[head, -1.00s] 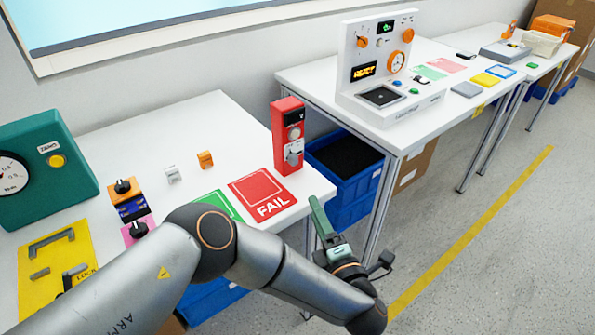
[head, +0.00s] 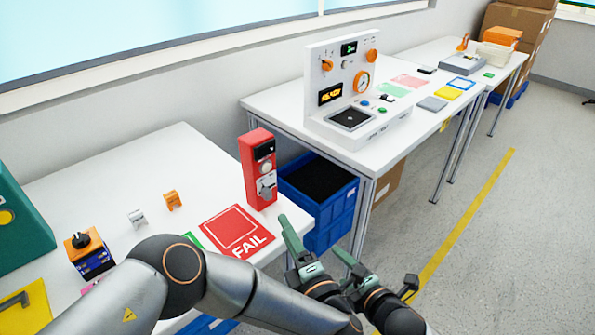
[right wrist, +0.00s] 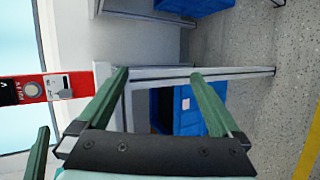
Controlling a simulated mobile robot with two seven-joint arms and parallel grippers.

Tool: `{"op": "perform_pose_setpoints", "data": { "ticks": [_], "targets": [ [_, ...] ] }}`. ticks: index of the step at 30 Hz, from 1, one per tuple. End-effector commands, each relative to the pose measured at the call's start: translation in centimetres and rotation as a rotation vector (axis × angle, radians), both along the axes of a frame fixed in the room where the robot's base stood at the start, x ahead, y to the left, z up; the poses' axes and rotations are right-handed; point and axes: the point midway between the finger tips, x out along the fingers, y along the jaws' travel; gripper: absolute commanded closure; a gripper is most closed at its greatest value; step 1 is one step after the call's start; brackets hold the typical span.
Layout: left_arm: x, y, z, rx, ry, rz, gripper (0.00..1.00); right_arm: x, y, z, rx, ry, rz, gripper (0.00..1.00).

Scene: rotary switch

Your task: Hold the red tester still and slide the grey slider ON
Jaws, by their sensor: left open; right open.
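The red tester (head: 258,165) stands upright near the right edge of the white table, with a dark display, a round knob and a grey slider (head: 266,187) low on its front face. In the right wrist view, the tester (right wrist: 45,88) lies sideways at the left, with the slider (right wrist: 58,87) facing the camera. My left gripper (head: 293,243) is open and empty in front of the table edge, below and right of the tester. My right gripper (head: 352,280) is open beside it, further right; its empty fingers (right wrist: 160,75) are apart from the tester.
A red FAIL card (head: 236,231) lies in front of the tester. Small clips and an orange-topped switch block (head: 90,250) are to the left. A blue bin (head: 320,190) stands beyond the table's right edge, beside a second table (head: 285,103) with a white panel.

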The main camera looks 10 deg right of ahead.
Motion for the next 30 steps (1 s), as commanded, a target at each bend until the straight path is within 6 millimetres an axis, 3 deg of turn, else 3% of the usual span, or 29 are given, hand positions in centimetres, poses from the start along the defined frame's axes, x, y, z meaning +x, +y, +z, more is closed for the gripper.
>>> {"op": "perform_pose_setpoints", "data": {
  "ticks": [3,13,18,21,26,30],
  "targets": [
    [0.0,0.0,0.0,0.0,0.0,0.0,0.5,3.8,-2.1,3.4,-0.334,-0.151,0.118,0.0],
    [0.0,0.0,0.0,0.0,0.0,0.0,0.5,10.5,-1.7,15.3,-1.098,-0.563,0.399,0.0],
    [0.0,0.0,0.0,0.0,0.0,0.0,0.5,9.5,4.9,20.0,-1.143,-0.788,0.547,0.0],
    [0.0,0.0,0.0,0.0,0.0,0.0,0.5,8.7,7.3,21.9,-1.163,-0.884,0.602,0.0],
    [0.0,0.0,0.0,0.0,0.0,0.0,0.5,8.0,9.3,23.2,-1.178,-0.961,0.645,0.0],
    [0.0,0.0,0.0,0.0,0.0,0.0,0.5,8.8,10.2,23.5,-1.179,-0.974,0.649,0.0]
  ]
}}
